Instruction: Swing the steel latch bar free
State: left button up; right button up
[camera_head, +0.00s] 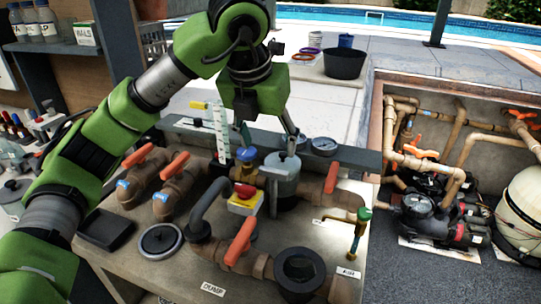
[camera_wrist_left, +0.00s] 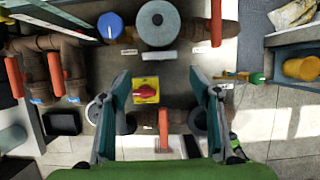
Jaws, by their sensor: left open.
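An upright steel bar (camera_head: 274,193), which looks like the latch bar, stands in front of the grey canister (camera_head: 283,181) and right of the yellow switch box (camera_head: 241,207) with its red knob (camera_head: 245,190). I cannot make out the bar in the left wrist view. My left gripper (camera_head: 266,137) is open and empty, pointing down above the canister and the switch. In the left wrist view its spread fingers (camera_wrist_left: 160,78) flank the yellow switch box (camera_wrist_left: 146,84), apart from it, with the canister (camera_wrist_left: 158,22) beyond. My right gripper is not in view.
Orange-handled valves (camera_head: 137,155) and brown pipes crowd the bench around the switch. A blue knob (camera_head: 246,156) stands near the canister. A brass tap (camera_head: 359,232) is at the right edge. A black tray (camera_head: 107,229) lies front left. A pump pit (camera_head: 440,190) lies right.

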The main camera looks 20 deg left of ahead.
pick_arm(q)
jog(key=shift+v, duration=1.2)
